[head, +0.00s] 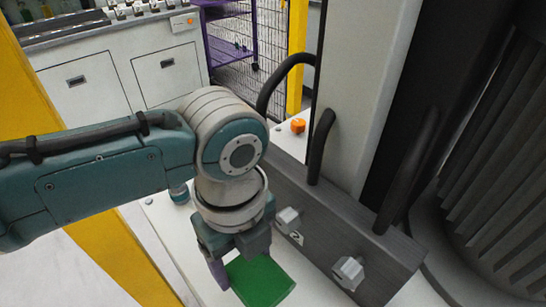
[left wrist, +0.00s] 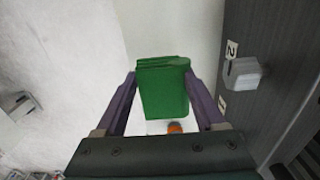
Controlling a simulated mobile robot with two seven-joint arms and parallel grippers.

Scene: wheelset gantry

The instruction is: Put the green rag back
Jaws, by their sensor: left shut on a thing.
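The green rag (head: 262,282) is a folded, flat piece of cloth at the bottom of the head view. My left gripper (head: 230,266) points down and is shut on it, with one purple finger showing at its left side. In the left wrist view the rag (left wrist: 163,92) sits between the two purple fingers of my left gripper (left wrist: 160,78), over a white surface. I cannot tell whether the rag touches that surface. My right gripper is in neither view.
A dark grey panel (head: 335,235) with hexagonal knobs (head: 348,271) and number labels stands close to the right of the rag. Black curved handles (head: 320,147) rise behind it. An orange block (head: 298,126) lies on the white table (head: 285,143). A yellow post (head: 125,262) stands left.

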